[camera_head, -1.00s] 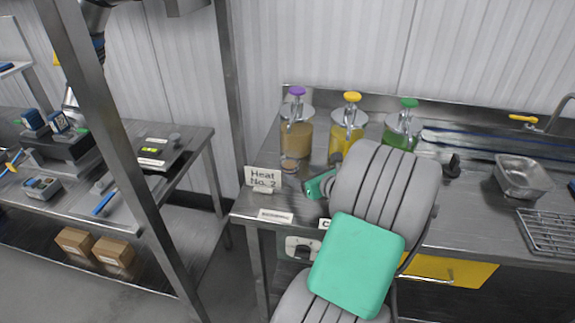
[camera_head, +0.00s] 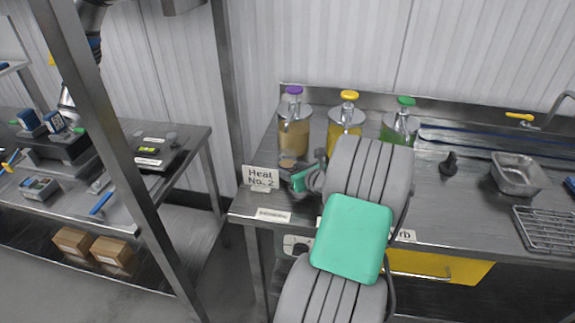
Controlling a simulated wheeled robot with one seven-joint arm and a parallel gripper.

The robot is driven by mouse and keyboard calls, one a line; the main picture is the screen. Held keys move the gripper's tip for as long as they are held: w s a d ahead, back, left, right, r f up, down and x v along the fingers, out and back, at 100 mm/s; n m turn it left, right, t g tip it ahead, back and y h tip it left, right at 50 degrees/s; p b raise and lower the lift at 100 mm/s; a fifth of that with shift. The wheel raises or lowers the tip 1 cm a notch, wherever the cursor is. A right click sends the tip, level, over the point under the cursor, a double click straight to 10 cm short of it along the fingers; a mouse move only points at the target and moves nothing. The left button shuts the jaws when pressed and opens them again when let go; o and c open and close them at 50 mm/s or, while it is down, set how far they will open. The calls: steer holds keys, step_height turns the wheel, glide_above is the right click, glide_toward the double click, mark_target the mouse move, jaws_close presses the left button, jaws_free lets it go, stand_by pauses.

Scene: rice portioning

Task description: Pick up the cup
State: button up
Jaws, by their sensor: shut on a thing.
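The cup (camera_head: 287,163) is small, with a brownish top. It stands at the front of the purple-topped dispenser, behind the "Heat No. 2" sign. My gripper (camera_head: 291,177), with a green part on its side, is at the cup and shut on it. The gripper hides part of the cup's lower body, and the exact finger contact is too small to see. I cannot tell whether the cup still rests on the steel counter (camera_head: 460,205).
Dispensers with purple (camera_head: 294,125), yellow (camera_head: 346,118) and green (camera_head: 402,125) tops stand along the back. A small dark object (camera_head: 449,164), a metal pan (camera_head: 518,175) and a wire rack (camera_head: 545,232) are to the right.

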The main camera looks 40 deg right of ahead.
jaws_close()
steer(key=shift+r, duration=0.2)
